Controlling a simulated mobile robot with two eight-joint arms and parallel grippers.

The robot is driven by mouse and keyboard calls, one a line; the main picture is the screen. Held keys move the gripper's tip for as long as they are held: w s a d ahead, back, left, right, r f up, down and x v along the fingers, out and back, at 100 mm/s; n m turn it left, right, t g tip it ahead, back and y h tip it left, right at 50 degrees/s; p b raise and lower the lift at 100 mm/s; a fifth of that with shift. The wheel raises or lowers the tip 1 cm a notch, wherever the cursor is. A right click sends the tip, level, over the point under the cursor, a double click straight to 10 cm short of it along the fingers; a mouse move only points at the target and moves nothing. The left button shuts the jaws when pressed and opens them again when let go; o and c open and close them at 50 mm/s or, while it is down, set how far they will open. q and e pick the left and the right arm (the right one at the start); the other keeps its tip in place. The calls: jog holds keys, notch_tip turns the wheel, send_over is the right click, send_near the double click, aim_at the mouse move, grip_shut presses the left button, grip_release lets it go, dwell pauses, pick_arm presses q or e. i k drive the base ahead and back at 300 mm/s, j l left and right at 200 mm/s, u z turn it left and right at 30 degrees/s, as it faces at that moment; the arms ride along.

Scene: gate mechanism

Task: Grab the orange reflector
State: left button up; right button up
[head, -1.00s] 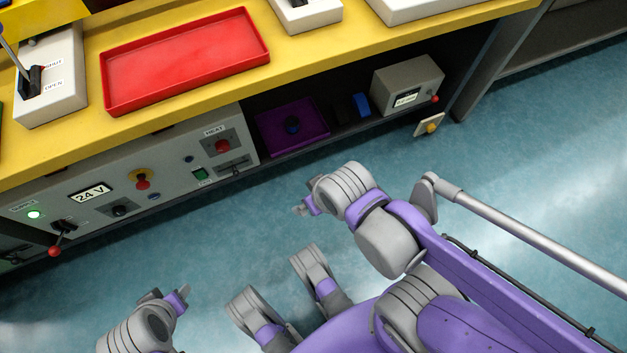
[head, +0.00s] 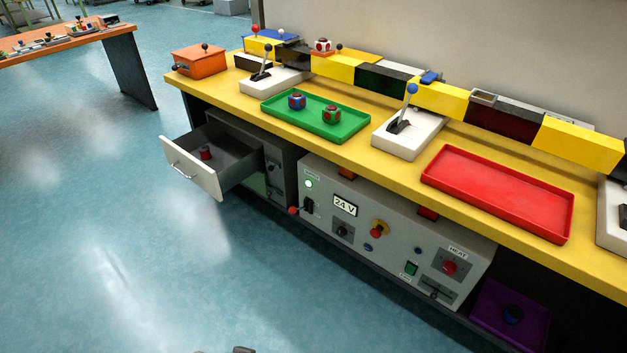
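I cannot make out a thing that is clearly an orange reflector. A red and white round piece (head: 323,46) rests on a small orange-red base at the back of the yellow bench (head: 395,165). Two round pieces, one blue and red (head: 297,100) and one green and red (head: 331,114), sit in the green tray (head: 275,113). A small red and dark piece (head: 206,152) lies in the open drawer (head: 190,168). Neither gripper shows; only a sliver of grey is at the bottom edge.
White lever boxes (head: 408,143) stand on the bench beside an empty red tray (head: 497,193). An orange box (head: 199,61) is at its left end. Below are a 24 V panel (head: 325,207) and a purple tray (head: 488,312). An orange table (head: 65,43) stands far left. The floor between is clear.

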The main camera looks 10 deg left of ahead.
aim_at(350, 175)
jog(key=k+j+u, duration=0.15)
jog(key=i+j, duration=0.15)
jog(key=i, duration=0.4)
jog(key=i+j+u, duration=0.1)
jog(key=i, duration=0.45)
jog(key=i+j, duration=0.15)
jog(key=i, duration=0.4)
